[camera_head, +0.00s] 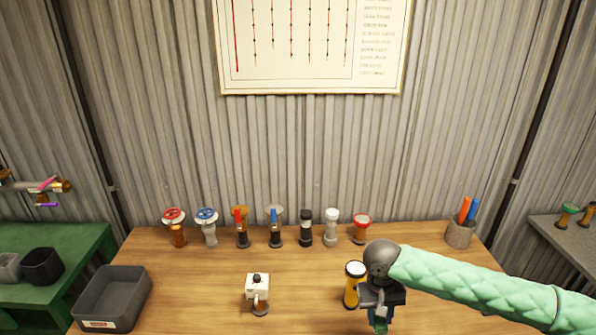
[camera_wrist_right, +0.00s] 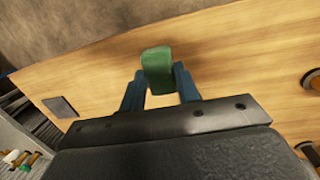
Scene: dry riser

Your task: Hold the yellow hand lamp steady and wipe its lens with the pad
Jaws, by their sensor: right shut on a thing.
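The yellow hand lamp (camera_head: 351,294) stands upright on the wooden table, its round pale lens (camera_head: 355,268) with a dark rim facing up. My right gripper (camera_head: 379,316) is just to the right of the lamp and partly in front of it. In the right wrist view my right gripper (camera_wrist_right: 158,80) has its blue fingers shut on a green block, which looks like the pad (camera_wrist_right: 157,67). The pad appears to be above the table, apart from the lamp. My left gripper is not in view.
A row of valves and fittings (camera_head: 275,228) stands along the table's back. A grey bin (camera_head: 112,297) is at the left, a white box-like fitting (camera_head: 257,284) at the front middle, and a pen cup (camera_head: 460,235) at back right. The table between bin and white fitting is clear.

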